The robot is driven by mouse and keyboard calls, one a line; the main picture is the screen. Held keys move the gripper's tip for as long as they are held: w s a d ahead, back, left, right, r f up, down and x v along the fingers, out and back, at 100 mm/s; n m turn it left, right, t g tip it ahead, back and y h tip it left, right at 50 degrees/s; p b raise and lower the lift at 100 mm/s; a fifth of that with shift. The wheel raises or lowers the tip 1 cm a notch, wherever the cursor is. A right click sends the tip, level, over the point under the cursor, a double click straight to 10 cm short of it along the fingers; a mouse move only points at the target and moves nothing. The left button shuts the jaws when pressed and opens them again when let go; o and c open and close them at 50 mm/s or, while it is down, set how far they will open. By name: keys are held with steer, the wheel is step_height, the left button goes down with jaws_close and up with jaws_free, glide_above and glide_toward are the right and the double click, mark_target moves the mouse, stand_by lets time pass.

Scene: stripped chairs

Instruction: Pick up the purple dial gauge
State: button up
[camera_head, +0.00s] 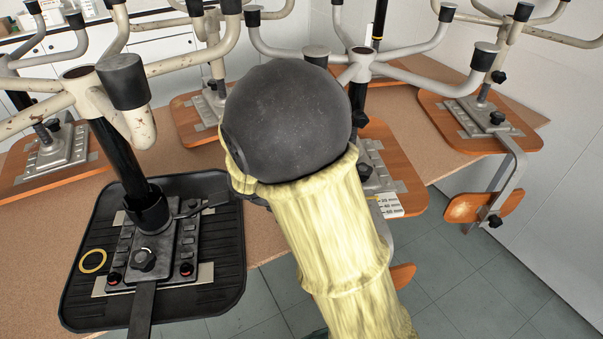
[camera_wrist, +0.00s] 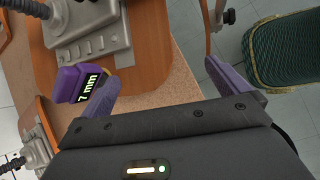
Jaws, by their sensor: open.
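The purple dial gauge (camera_wrist: 70,85) shows in the wrist view, left of centre. It is a small purple block with a dark display reading "7 mm". It appears to lie on or over an orange wooden board (camera_wrist: 90,60). My gripper (camera_wrist: 165,62) is open, with its lavender fingers spread apart and nothing between them. The gauge sits outside the fingers, just left of the left one; I cannot tell whether they touch. In the head view my own arm hides the gripper, and I cannot make out the gauge.
Bare metal stands on orange boards (camera_head: 480,125) line the brown table (camera_head: 440,160). A black tray (camera_head: 85,290) carries a stand and a yellow ring (camera_head: 92,261) at the left. A green seat (camera_wrist: 280,55) stands right.

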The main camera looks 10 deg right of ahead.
steer(key=w+a+r+n+t+h, duration=0.3)
steer(key=w+a+n+t, duration=0.3)
steer(key=w+a+n, duration=0.2)
steer(key=shift+w+r+n+h+b, duration=0.3)
steer(key=shift+w+r+n+h, duration=0.1)
steer(key=shift+r, duration=0.45)
steer(key=b+x, duration=0.1)
steer(key=x, duration=1.1)
steer(key=shift+f+b, duration=0.15)
steer(key=shift+b, duration=0.15)
steer(key=x, duration=0.5)
steer(key=shift+w+d+b, duration=0.1)
steer(key=shift+b, duration=0.25)
